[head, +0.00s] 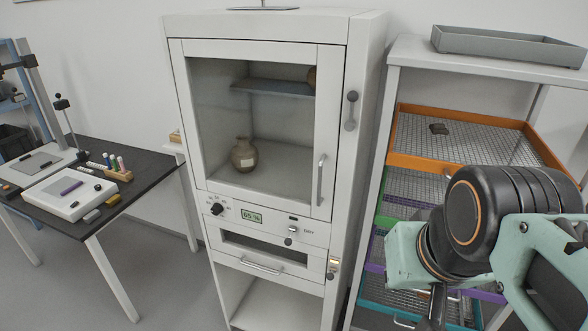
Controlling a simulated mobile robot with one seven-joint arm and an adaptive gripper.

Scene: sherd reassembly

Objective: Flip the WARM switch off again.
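A white cabinet (260,27) with a glass door stands in the middle of the head view. Its control panel holds a black knob (217,209), a lit display (251,217) reading 65 % and a small silver toggle switch (291,229). The label beside the toggle looks like DRY. I cannot make out a switch marked WARM, nor tell which way the toggle is set. My arm (470,235) is at the right, in front of the rack and apart from the panel. My gripper's fingertips do not show.
A brown vase (244,155) stands inside the closed cabinet. A rack (398,62) at the right holds several mesh trays and a grey tray (507,45) on top. A black-topped table (135,160) stands left. The floor before the cabinet's left side is clear.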

